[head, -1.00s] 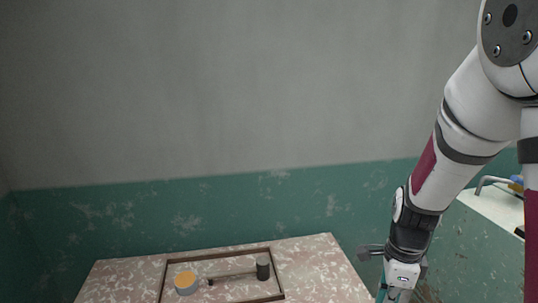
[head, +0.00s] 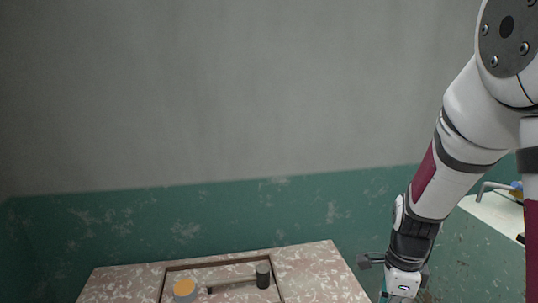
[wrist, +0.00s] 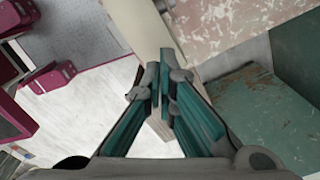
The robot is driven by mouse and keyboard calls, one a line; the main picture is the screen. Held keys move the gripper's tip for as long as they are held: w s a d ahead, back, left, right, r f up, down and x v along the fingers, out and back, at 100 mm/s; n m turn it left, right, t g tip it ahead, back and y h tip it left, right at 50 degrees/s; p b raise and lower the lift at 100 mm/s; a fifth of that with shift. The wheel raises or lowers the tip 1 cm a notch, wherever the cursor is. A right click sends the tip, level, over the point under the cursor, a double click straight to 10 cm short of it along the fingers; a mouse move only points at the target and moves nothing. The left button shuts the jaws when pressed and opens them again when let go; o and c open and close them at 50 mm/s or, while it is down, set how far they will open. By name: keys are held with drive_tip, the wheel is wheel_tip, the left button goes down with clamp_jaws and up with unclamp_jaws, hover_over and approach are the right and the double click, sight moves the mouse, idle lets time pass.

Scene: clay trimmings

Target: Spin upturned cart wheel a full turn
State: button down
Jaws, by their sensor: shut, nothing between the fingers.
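I cannot make out the upturned cart or its wheel in either view. My gripper (wrist: 160,75) points away from the camera in the wrist view, its teal-and-grey fingers shut together with nothing between them. A pale beam-like piece (wrist: 143,28) lies beyond the fingertips, and a light brown piece partly shows behind the fingers. I cannot tell whether either belongs to the cart, or whether the fingers touch them. In the head view my wrist hangs at the lower right, to the right of the table, and the fingertips are cut off by the bottom edge.
A mottled pinkish table (head: 315,265) stands at the bottom. Its dark-framed tray (head: 215,262) holds an orange-topped grey cylinder (head: 185,290) and a dark-headed mallet (head: 263,275). A pale surface (head: 495,210) with a bent metal pipe is at right. Light floor (wrist: 85,110) shows in the wrist view.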

drive_tip(key=shift+a, duration=0.1)
drive_tip(key=a+p, duration=0.1)
drive_tip(key=a, duration=0.2)
drive_tip(key=s+a+p, duration=0.1)
drive_tip(key=a+p, duration=0.1)
drive_tip(key=a, duration=0.1)
drive_tip(key=shift+s, duration=0.2)
drive_tip(key=shift+a, duration=0.1)
drive_tip(key=shift+f+b, duration=0.4)
drive_tip(key=shift+f, duration=0.95)
drive_tip(key=d, duration=0.2)
drive_tip(key=w+d, duration=0.1)
drive_tip(key=d, duration=0.2)
drive_tip(key=shift+w+d+b, duration=0.15)
drive_tip(key=shift+d+b, duration=0.05)
drive_tip(key=shift+b, duration=0.15)
drive_tip(key=r, duration=0.1)
drive_tip(key=d+r+p, duration=0.1)
drive_tip(key=shift+r+p, duration=0.3)
drive_tip(key=shift+r, duration=0.1)
idle(0.5)
